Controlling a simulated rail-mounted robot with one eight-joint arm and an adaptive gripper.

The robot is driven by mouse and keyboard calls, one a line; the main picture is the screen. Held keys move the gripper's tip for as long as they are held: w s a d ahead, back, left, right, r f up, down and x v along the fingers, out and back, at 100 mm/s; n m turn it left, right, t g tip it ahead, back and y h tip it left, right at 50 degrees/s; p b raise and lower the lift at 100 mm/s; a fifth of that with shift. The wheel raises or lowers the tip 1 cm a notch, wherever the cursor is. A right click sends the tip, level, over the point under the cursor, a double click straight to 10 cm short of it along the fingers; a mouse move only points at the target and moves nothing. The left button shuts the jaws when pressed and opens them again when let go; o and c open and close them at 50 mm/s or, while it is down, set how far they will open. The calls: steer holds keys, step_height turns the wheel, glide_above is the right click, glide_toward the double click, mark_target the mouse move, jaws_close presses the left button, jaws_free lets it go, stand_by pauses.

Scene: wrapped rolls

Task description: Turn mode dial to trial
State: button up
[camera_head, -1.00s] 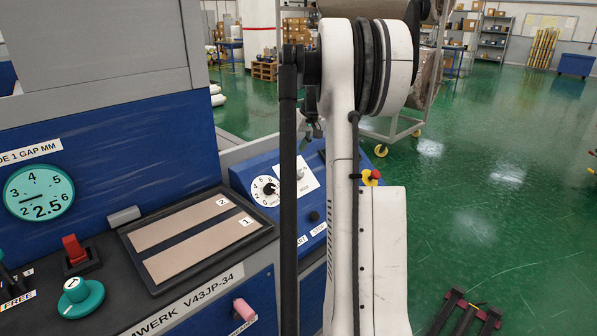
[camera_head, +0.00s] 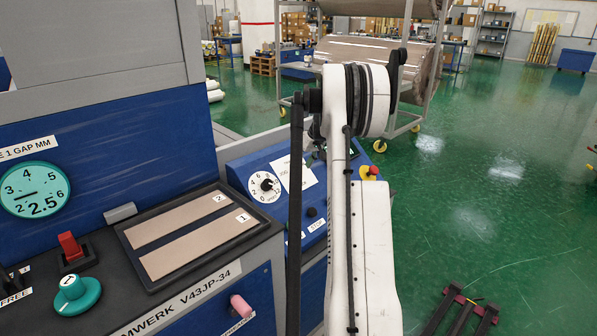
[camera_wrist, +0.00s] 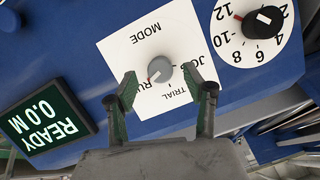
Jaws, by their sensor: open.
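The mode dial (camera_wrist: 159,69) is a round grey knob on a white plate (camera_wrist: 120,52), seen upside down in the wrist view. The plate carries MODE, TRIAL and partly covered JOG and RUN lettering. A small red mark on the knob's lower-left edge points toward the RU lettering. My gripper (camera_wrist: 160,82) is open, with one green-padded finger on each side of the knob. Its tips are near the knob's height in the picture; I see no contact. In the head view the white plate (camera_head: 284,168) shows beside my arm, which hides the knob.
A numbered black-and-white dial (camera_wrist: 254,32) is at the upper right of the wrist view. A green READY 0.0 M display (camera_wrist: 42,118) is at the lower left. In the head view, the console (camera_head: 235,168) has a red button (camera_head: 371,170) at its right end.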

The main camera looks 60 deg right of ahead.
mark_target(299, 169)
steer(key=shift+x, duration=1.8)
steer(key=shift+c, duration=0.4)
steer(key=c, duration=1)
steer(key=shift+c, duration=0.2)
steer(key=shift+n, duration=0.3)
steer(key=n+h+b, duration=0.1)
steer(key=n, duration=0.1)
steer(key=shift+n+b, duration=0.3)
steer(key=n+h+b, duration=0.1)
steer(key=n, duration=0.2)
steer(key=n+h+b, duration=0.1)
steer(key=n, duration=0.2)
steer(key=n+b, duration=0.1)
steer(key=n, duration=0.2)
steer(key=shift+d+h, duration=0.1)
steer(key=shift+h, duration=0.3)
steer(key=shift+n, duration=0.3)
